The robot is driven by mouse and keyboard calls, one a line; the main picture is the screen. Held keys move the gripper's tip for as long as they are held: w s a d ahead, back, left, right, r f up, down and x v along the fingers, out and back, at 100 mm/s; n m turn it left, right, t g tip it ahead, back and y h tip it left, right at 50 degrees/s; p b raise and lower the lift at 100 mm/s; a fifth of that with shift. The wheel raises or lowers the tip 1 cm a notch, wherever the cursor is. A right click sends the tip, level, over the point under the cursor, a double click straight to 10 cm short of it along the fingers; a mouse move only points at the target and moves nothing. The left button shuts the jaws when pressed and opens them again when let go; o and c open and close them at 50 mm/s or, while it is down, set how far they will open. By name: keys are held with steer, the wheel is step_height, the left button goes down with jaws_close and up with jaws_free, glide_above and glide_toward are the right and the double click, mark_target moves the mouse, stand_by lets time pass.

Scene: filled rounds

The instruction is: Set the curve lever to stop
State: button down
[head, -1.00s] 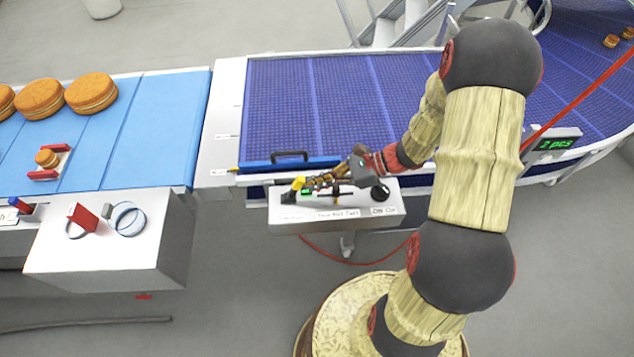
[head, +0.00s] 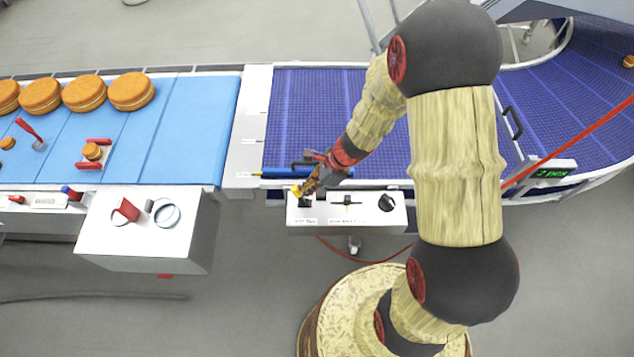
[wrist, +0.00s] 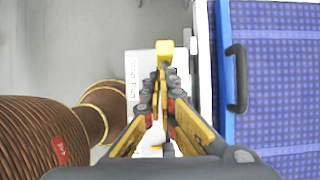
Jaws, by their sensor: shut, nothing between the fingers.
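A white control box (head: 370,217) hangs at the near edge of the blue curved conveyor. At its left end is the lever, with a bright yellow knob (head: 296,191) and a dark base, above a small label too blurred to read with certainty. The knob (wrist: 164,47) also shows in the wrist view, just past my fingertips. My gripper (head: 308,184) is shut and empty, right beside the knob on its right. In the wrist view the fingers (wrist: 160,76) cover most of the lever shaft; I cannot tell whether they touch it. The knob sits toward the box's left end.
The box also carries a slider (head: 347,202) and a black dial (head: 387,203). A blue bar with a black handle (wrist: 237,78) lies close along the conveyor edge. Another box (head: 145,235) with a red switch stands left, below a light-blue belt (head: 190,130) with filled rounds.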

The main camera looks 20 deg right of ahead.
steer(key=shift+w+a+r, duration=0.1)
steer(key=shift+a+r, duration=0.05)
steer(key=shift+a, duration=0.2)
steer(key=shift+w+a+p, duration=0.15)
steer(key=shift+a+p, duration=0.2)
steer(key=shift+p, duration=0.1)
steer(key=shift+a, duration=0.2)
steer(key=p+v, duration=0.8)
steer(key=v, duration=0.1)
steer(key=shift+a+r+p, duration=0.2)
steer(key=shift+r+p, duration=0.15)
steer(key=shift+r, duration=0.2)
steer(key=shift+w, duration=0.1)
